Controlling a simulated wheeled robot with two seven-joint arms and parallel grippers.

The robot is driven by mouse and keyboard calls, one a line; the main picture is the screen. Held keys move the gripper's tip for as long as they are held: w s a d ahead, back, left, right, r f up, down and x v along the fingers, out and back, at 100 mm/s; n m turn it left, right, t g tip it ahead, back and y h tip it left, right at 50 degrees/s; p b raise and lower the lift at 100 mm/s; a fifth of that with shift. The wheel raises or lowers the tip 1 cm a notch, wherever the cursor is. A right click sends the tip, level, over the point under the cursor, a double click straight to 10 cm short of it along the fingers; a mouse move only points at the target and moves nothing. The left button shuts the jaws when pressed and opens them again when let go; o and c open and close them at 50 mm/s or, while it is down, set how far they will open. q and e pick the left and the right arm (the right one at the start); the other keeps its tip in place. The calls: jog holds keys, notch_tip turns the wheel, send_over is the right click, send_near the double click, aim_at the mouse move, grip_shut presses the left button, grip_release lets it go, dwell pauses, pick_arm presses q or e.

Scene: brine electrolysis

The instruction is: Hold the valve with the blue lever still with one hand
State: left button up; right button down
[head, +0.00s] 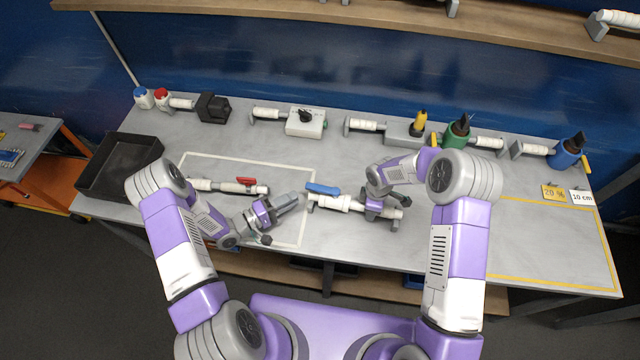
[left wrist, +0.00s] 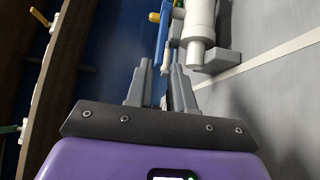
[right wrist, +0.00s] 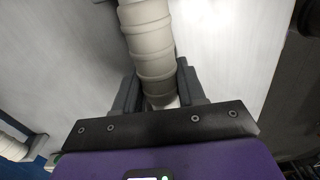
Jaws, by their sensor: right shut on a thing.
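The valve with the blue lever (head: 340,203) lies on the grey bench at the middle front, a white body on grey supports. Its blue lever (head: 322,188) points left, along the body. My right gripper (head: 378,208) is shut on the white ribbed right end of this valve; the ribbed part (right wrist: 147,45) runs between its fingers in the right wrist view. My left gripper (head: 292,203) is open and empty, just left of the valve. In the left wrist view the blue lever (left wrist: 163,35) shows just beyond the gap between its fingers (left wrist: 161,85).
A valve with a red lever (head: 228,186) lies left, inside a white outline. A black tray (head: 118,165) is at the far left. Several devices with white grips line the back, including a green one (head: 456,134) and a blue one (head: 566,154). The yellow-outlined area (head: 550,240) is clear.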

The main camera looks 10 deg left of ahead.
aim_at(323, 189)
pick_arm(q)
jog(key=x, duration=1.1)
jog(key=shift+a, duration=0.1)
jog(key=shift+c, duration=0.4)
grip_shut()
